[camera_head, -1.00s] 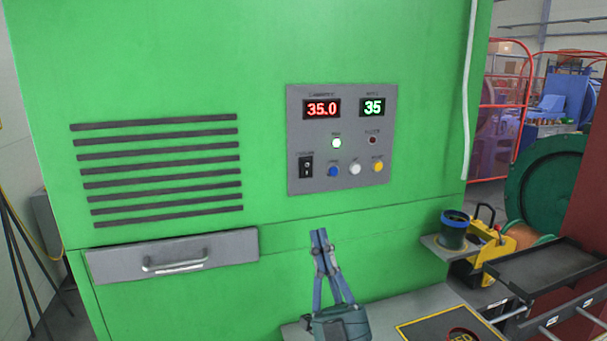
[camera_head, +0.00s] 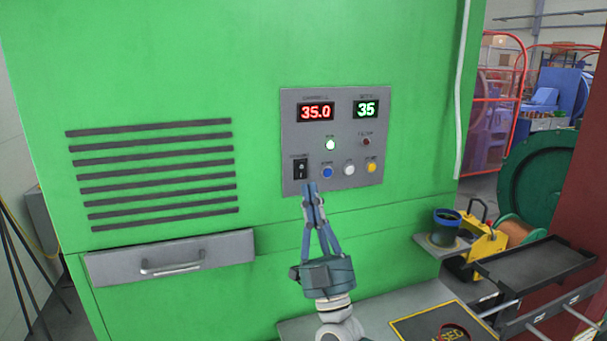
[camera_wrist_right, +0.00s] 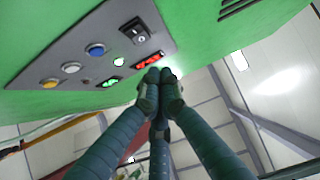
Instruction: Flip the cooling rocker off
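The cooling rocker (camera_head: 300,170) is a black switch with a white mark, at the lower left of the grey control panel (camera_head: 345,145) on the green machine. It also shows in the right wrist view (camera_wrist_right: 135,31). My right gripper (camera_head: 310,188) has its fingers together, pointing up, just below the rocker in the head view. In the right wrist view the fingertips (camera_wrist_right: 158,76) meet with nothing seen between them, and appear apart from the rocker. My left gripper is not in view.
Blue (camera_head: 327,172), white (camera_head: 349,169) and yellow (camera_head: 371,167) buttons sit right of the rocker. A green lamp (camera_head: 330,145) is lit above. Displays read 35.0 and 35. A drawer handle (camera_head: 172,267) sticks out lower left. A shelf with a dark cup (camera_head: 445,228) is at right.

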